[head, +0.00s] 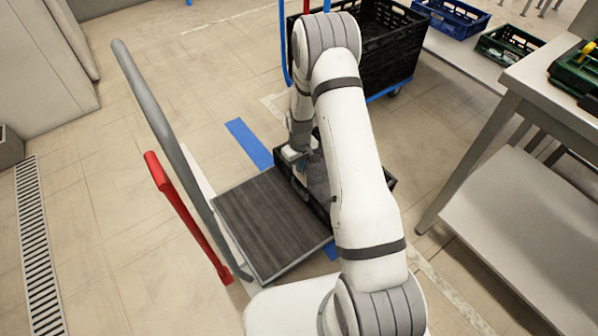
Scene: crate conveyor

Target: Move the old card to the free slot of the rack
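My gripper (299,178) points down at the near left side of a low black crate (292,198), beside a dark ribbed platform. My arm hides much of the crate. The gripper is small and partly covered, so I cannot tell whether its fingers are apart or hold anything. I cannot make out the old card, the rack or a free slot in this view.
The dark platform (268,222) has a grey handle bar (160,120) and a red bar (188,215) on its left. A large black crate (385,45) stands behind. A metal table (560,85) is at right.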

